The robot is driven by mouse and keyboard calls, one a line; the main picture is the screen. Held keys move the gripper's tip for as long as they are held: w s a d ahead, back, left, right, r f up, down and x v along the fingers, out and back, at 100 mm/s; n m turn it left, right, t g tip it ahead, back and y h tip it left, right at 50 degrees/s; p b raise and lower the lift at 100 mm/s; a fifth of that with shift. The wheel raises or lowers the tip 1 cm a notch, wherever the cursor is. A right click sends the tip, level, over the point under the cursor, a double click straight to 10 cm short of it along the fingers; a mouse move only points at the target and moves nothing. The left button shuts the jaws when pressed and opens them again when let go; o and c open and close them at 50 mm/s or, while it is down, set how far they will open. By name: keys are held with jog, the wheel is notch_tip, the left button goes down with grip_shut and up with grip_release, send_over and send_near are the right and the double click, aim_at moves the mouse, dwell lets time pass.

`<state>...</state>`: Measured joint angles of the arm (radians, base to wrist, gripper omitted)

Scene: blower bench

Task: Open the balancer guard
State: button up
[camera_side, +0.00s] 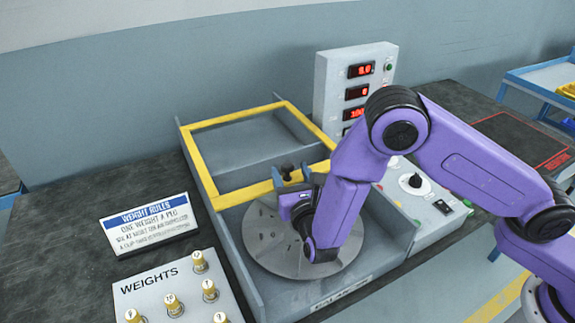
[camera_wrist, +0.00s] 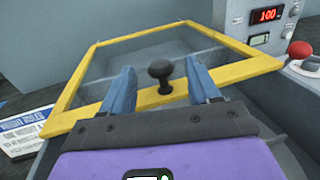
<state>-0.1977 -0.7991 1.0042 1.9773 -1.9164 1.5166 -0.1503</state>
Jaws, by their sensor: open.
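The balancer guard is a yellow-framed clear panel (camera_side: 192,146) over the back part of the grey balancer housing. It also shows in the wrist view (camera_wrist: 68,100). A black knob (camera_wrist: 160,72) stands on its front bar. My gripper (camera_wrist: 160,84) is open, with one blue finger on each side of the knob; I cannot tell whether either finger touches it. In the side view my gripper (camera_side: 290,174) is at the guard's front bar, above the round metal disc (camera_side: 265,240). The front part of the disc lies uncovered; my arm hides some of it.
A display box (camera_side: 328,75) with red digits stands behind at the right. A control panel (camera_side: 425,190) with a dial lies right of the housing. A weights board (camera_side: 150,285) with several brass pegs and a rules sign (camera_side: 150,228) are at the left.

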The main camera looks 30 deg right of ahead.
aim_at(289, 170)
jog(key=shift+x, duration=1.85)
grip_shut()
